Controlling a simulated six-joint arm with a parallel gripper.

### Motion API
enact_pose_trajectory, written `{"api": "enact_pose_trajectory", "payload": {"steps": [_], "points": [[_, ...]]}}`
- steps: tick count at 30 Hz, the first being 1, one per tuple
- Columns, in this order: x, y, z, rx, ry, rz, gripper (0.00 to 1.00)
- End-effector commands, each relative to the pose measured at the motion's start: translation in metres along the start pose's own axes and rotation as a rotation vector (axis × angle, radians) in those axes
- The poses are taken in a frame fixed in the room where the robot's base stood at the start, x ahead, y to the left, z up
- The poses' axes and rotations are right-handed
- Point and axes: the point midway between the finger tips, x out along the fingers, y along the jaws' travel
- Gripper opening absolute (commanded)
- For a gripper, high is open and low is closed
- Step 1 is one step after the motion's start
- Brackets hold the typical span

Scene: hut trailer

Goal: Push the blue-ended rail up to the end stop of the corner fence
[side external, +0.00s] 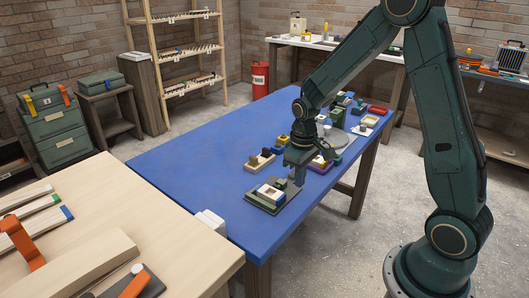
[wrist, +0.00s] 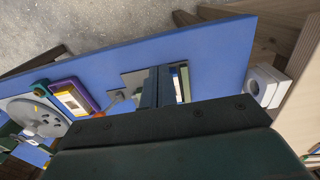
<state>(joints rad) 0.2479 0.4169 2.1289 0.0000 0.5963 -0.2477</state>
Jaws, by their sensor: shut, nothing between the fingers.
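A pale rail with a blue end (side external: 40,228) lies on the light wooden bench at lower left in the side view. An orange clamp-like piece (side external: 20,242) stands across it. I cannot pick out the corner fence or its end stop with certainty. My gripper (side external: 298,180) is shut and empty, pointing down low over the blue table, close to a dark plate (side external: 256,205) with a pale block (side external: 271,192) on it. In the wrist view the shut fingers (wrist: 157,85) hide part of this plate. Whether they touch anything there cannot be told.
The blue table (side external: 190,160) is clear toward the left. Wooden and coloured pieces, including a purple-framed tray (wrist: 70,97) and a round grey disc (wrist: 37,117), crowd its right side. White blocks (side external: 210,223) stand at its near edge. A thick pale beam (side external: 70,268) lies on the bench.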

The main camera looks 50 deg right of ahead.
Motion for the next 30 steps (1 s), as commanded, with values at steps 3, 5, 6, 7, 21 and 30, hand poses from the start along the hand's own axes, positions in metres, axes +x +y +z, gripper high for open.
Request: {"api": "enact_pose_trajectory", "payload": {"steps": [3, 5, 6, 7, 21, 30], "points": [[0.0, 0.0, 0.0, 0.0, 0.0, 0.0, 0.0], [0.002, 0.0, 0.0, 0.0, 0.0, 0.0, 0.0], [0.003, 0.0, 0.0, 0.0, 0.0, 0.0, 0.0], [0.004, 0.0, 0.0, 0.0, 0.0, 0.0, 0.0], [0.051, -0.001, 0.001, 0.0, -0.004, -0.001, 0.0], [0.088, 0.0, 0.001, 0.0, -0.004, -0.001, 0.0]]}}
